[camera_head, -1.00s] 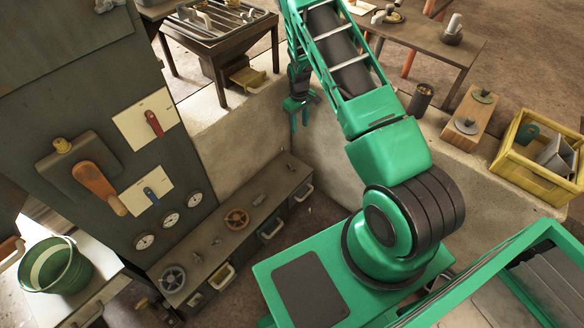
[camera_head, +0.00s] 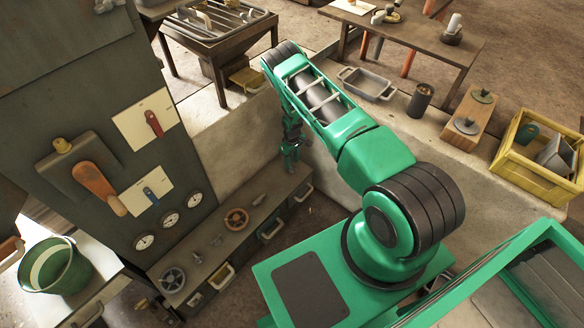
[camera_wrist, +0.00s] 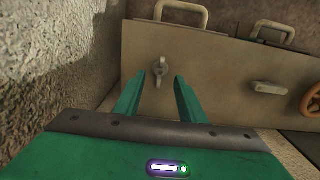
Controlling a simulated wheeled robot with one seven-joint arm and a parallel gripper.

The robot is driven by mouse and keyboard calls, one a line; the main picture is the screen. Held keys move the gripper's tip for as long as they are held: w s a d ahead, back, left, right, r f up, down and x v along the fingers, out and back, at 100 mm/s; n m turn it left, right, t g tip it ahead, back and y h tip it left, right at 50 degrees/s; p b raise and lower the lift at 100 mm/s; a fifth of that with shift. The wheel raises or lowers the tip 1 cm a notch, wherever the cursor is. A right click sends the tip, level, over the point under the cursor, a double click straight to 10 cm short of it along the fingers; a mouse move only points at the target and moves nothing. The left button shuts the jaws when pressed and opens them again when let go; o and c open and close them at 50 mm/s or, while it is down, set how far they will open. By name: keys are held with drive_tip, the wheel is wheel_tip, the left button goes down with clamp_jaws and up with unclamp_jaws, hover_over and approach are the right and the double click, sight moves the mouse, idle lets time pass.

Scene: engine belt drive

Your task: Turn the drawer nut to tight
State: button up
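The drawer nut (camera_wrist: 160,69), a small pale wing-shaped piece, stands on the flat face of the drawer bench (camera_wrist: 210,62) in the wrist view. Its wings look close to upright in that picture. My gripper (camera_wrist: 159,82) is open, with one green finger on each side of the nut in the picture. The fingertips appear short of the nut, and I see no contact. In the head view my gripper (camera_head: 290,163) hangs low over the far end of the bench, and the nut cannot be made out there.
A small lever (camera_wrist: 268,88) and an orange handwheel (camera_wrist: 313,98) sit to the right on the same face. Drawer handles (camera_wrist: 181,13) stick out along the bench edge. A rough wall (camera_wrist: 60,60) rises close on the left. A grey tray (camera_head: 367,83) rests on the ledge.

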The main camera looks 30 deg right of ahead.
sight(292, 168)
drive_tip(key=shift+f, duration=2.05)
clamp_jaws()
